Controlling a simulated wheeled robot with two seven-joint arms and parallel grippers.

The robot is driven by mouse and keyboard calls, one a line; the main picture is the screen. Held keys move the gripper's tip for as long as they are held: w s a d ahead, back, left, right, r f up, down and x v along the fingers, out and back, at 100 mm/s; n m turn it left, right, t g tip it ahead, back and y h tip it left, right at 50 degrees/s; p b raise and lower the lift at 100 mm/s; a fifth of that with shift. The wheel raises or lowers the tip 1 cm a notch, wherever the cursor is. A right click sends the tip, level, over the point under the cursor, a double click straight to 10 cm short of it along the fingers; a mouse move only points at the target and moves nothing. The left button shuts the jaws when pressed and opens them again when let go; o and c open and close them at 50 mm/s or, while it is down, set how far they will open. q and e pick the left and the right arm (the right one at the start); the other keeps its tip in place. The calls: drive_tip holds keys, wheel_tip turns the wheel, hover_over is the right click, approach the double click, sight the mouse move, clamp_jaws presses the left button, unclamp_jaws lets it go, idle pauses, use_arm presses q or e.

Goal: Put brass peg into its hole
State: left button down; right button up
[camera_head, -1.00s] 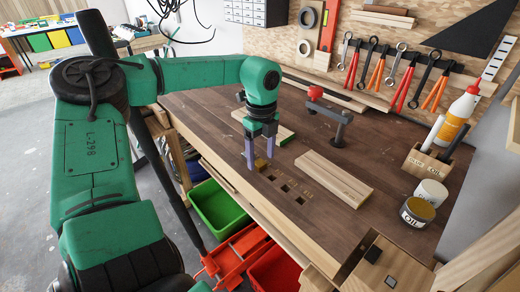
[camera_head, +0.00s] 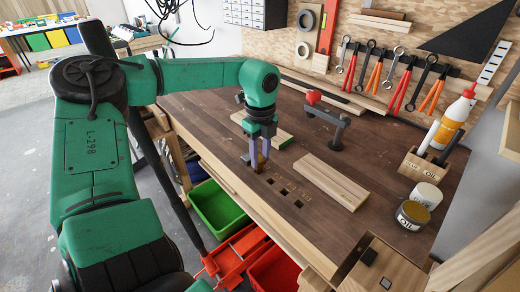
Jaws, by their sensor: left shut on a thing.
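My left gripper (camera_head: 259,164) points down over the near-left part of the workbench (camera_head: 240,135). Its two pale fingers are shut on the brass peg (camera_head: 261,160), a small gold-coloured piece mostly hidden between them. From here I cannot tell whether the peg touches the bench top. Just to the right and nearer to me, a row of dark square holes (camera_head: 284,192) runs along the bench, with small marks beside them that are too small to read. The fingers may hide part of the surface under the peg. My right gripper is not in view.
A pale wooden board (camera_head: 332,181) lies right of the holes. A dark clamp-like fixture with a red knob (camera_head: 313,97) stands behind. Green (camera_head: 217,209) and red bins sit below the front edge.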

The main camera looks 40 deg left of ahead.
use_arm(q)
wheel_tip(320, 180, up, 8)
drive_tip(key=p, duration=0.3)
drive_tip(key=shift+p, duration=0.35)
wheel_tip(320, 180, up, 6)
drive_tip(key=p, duration=0.4)
hover_over(260, 159)
